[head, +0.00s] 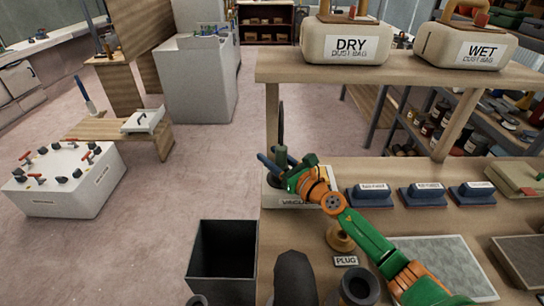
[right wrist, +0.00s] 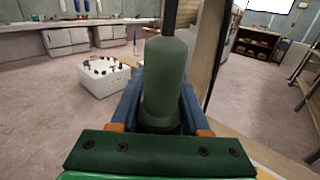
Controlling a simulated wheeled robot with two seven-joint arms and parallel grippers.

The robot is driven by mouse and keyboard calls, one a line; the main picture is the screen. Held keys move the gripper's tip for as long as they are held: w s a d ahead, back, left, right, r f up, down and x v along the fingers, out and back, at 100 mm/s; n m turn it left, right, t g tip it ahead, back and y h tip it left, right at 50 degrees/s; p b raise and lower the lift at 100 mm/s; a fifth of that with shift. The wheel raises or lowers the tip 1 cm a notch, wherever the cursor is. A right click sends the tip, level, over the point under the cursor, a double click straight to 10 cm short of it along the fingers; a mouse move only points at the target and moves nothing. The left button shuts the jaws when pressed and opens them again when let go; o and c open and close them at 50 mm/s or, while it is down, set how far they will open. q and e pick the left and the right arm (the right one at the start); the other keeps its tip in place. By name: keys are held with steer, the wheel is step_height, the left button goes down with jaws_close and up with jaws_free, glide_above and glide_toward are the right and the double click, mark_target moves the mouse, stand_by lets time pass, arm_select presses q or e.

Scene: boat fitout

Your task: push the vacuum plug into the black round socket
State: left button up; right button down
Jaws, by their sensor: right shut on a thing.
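My right gripper (head: 276,160) is shut on the dark green vacuum plug (right wrist: 165,85), with the plug's body between the blue fingers. A black cable (right wrist: 169,15) rises from its top; the cable also shows in the head view (head: 281,118). The plug looks upright in the right wrist view. In the head view the gripper is over a pale box (head: 295,202) on the bench, with a partly covered label. A dark round shape (head: 273,181) shows on that box below the fingers; I cannot tell whether the plug touches it. My left gripper is not in view.
A raised shelf with DRY (head: 349,48) and WET (head: 465,51) dust bags stands behind, its post close to the gripper. Several blue sanding blocks (head: 371,195) sit to the right. A brass-coloured holder (head: 340,238) stands by a PLUG label (head: 345,261). A black bin (head: 224,255) is at the front left.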

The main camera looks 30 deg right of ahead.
steer(key=shift+f+b, duration=0.5)
steer(key=shift+f, duration=0.1)
